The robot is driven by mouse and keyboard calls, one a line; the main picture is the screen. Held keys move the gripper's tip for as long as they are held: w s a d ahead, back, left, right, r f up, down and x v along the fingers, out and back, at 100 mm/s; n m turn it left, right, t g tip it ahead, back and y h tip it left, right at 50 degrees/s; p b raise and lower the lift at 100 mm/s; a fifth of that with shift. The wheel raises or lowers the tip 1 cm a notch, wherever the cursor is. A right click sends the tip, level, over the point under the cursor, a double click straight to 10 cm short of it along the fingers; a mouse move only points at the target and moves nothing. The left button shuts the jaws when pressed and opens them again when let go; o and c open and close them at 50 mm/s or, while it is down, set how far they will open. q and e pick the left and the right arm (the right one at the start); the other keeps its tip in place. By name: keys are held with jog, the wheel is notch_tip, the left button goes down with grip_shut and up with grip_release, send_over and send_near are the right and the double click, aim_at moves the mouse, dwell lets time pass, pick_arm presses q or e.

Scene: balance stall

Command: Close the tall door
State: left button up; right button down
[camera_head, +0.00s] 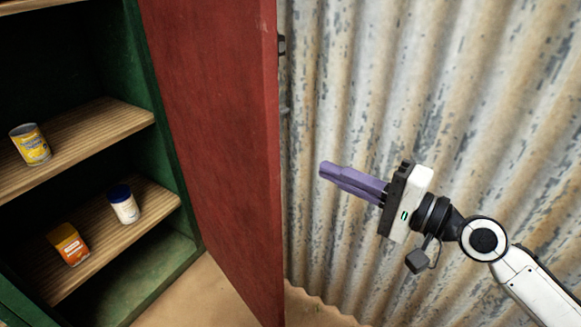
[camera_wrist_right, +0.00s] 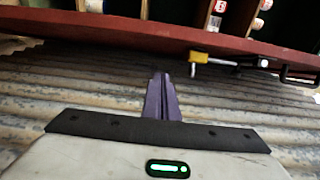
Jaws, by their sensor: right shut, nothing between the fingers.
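The tall red door (camera_head: 222,130) stands open on the right side of a green cabinet (camera_head: 148,90), swung out toward me. In the right wrist view the door (camera_wrist_right: 120,27) crosses the top of the picture as a red band. My right gripper (camera_head: 322,170) has purple fingers, shut and empty. It is to the right of the door's free edge, on its outer side, and looks apart from it. It also shows in the right wrist view (camera_wrist_right: 161,76), pointing toward the door. My left gripper is not in view.
The cabinet's wooden shelves (camera_head: 120,118) hold a yellow can (camera_head: 30,145), a white jar with a blue lid (camera_head: 124,205) and an orange container (camera_head: 69,244). A corrugated metal wall (camera_head: 430,80) stands behind my right arm. A yellow-ended latch (camera_wrist_right: 200,57) is on the door.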

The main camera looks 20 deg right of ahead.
pick_arm(q)
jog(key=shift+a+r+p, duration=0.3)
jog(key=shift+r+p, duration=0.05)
jog(key=shift+p, duration=0.65)
pick_arm(e)
jog(key=w+a, duration=0.3)
jog(key=a, duration=0.4)
jog(key=shift+w+a, duration=0.15)
jog(key=shift+w, duration=0.2)
jog(key=shift+f, duration=0.1)
